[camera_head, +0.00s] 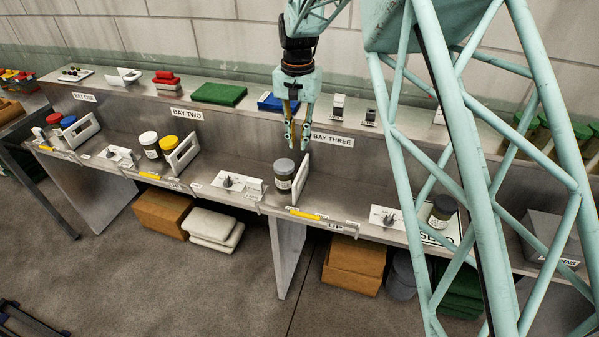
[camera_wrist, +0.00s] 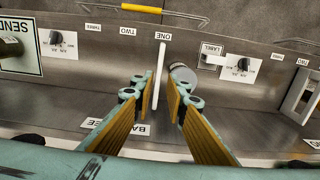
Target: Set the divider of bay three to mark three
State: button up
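The bay three divider (camera_head: 300,180) is a thin white upright panel on the metal shelf. In the wrist view the divider (camera_wrist: 159,72) stands in line with the mark ONE label (camera_wrist: 162,36). The TWO label (camera_wrist: 127,31) and THREE label (camera_wrist: 92,27) lie to its left there. My gripper (camera_head: 297,143) is open, pointing down above the shelf near the divider's top. In the wrist view the fingers (camera_wrist: 158,88) appear on either side of the divider, apart from it. How far they are above it, I cannot tell.
A grey-lidded jar (camera_head: 284,172) stands close beside the divider, partly behind a finger in the wrist view. A dial plate (camera_head: 386,216) and another dark-lidded jar (camera_head: 442,210) sit farther right. A yellow strip (camera_head: 305,214) marks the front edge. The shelf right of the divider is clear.

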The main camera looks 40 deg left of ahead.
aim_at(298, 175)
jog(key=shift+f, duration=0.15)
jog(key=shift+f+b, duration=0.35)
jog(key=shift+f, duration=6.35)
jog(key=shift+c, duration=0.9)
grip_shut()
